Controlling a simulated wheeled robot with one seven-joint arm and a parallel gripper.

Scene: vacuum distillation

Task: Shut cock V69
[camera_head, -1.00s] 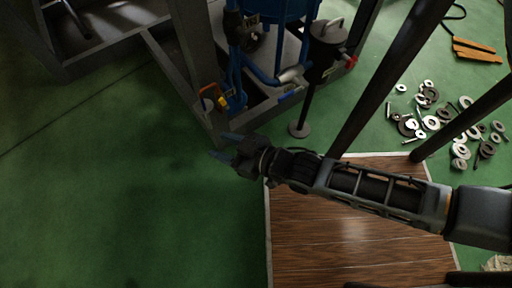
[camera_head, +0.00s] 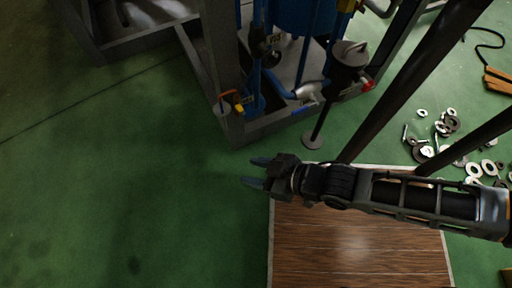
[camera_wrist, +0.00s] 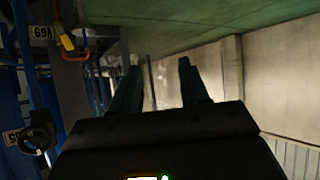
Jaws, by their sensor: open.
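In the wrist view a tag reading V69 (camera_wrist: 42,32), turned over in the picture, is at the upper left. Next to it is a small cock with an orange and yellow handle (camera_wrist: 66,42). In the head view a small orange handle (camera_head: 230,93) with a yellow part sits at the near corner of the grey frame, probably the same cock. My gripper (camera_head: 255,171) is open and empty, nearer than that corner and apart from it. In the wrist view its fingers (camera_wrist: 160,75) point past the cock, which lies to their left.
The grey frame (camera_head: 205,75) holds blue pipes and a blue vessel (camera_head: 303,14). A dark pot (camera_head: 348,62) on a stand is right of the cock. A black round knob (camera_wrist: 38,135) is at lower left in the wrist view. Green floor (camera_head: 150,200) left of my gripper is clear.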

